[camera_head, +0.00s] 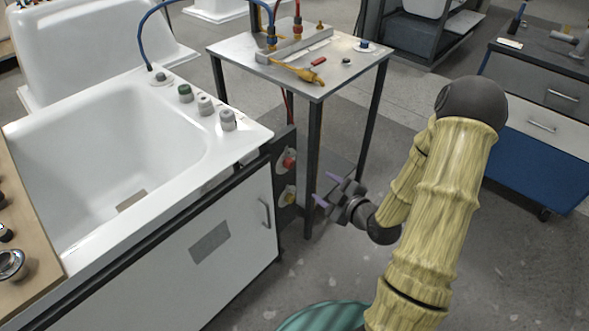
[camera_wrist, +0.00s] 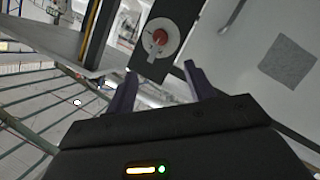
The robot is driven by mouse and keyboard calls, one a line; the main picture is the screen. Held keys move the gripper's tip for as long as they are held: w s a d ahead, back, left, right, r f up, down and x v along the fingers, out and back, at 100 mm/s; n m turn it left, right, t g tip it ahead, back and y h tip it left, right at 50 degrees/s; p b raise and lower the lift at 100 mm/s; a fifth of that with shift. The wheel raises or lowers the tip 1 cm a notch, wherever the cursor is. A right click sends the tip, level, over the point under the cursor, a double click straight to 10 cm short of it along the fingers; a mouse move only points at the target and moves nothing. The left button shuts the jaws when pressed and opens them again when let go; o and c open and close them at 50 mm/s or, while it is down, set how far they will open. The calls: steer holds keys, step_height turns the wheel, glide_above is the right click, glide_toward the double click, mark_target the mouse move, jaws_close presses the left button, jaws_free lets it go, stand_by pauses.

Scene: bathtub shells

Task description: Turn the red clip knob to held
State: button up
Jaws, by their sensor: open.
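The red clip knob (camera_head: 289,161) is on the dark end panel of the tub cabinet, above a yellow knob. In the wrist view the red knob (camera_wrist: 160,37) sits on a round white plate, with a pale pointer toward the lower left of the plate; any lettering is too small to read. My gripper (camera_head: 325,189) is open and empty, to the right of the panel and apart from the knob. In the wrist view my gripper's two purple fingers (camera_wrist: 160,76) are spread, with the knob beyond and above the gap between them.
The yellow knob (camera_head: 287,195) is just below the red one. The white bathtub shell (camera_head: 230,147) and its cabinet door (camera_head: 215,240) are on the left. A metal-topped table (camera_head: 330,85) with dark legs stands behind my gripper. A teal round object (camera_head: 325,318) is at the bottom edge.

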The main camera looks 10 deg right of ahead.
mark_target(292, 165)
steer(key=b+x, duration=0.2)
steer(key=x, duration=1.4)
steer(key=shift+w+a+f+b, duration=0.1)
steer(key=shift+w+f+b, duration=0.1)
steer(key=shift+b, duration=0.2)
steer(key=c, duration=1)
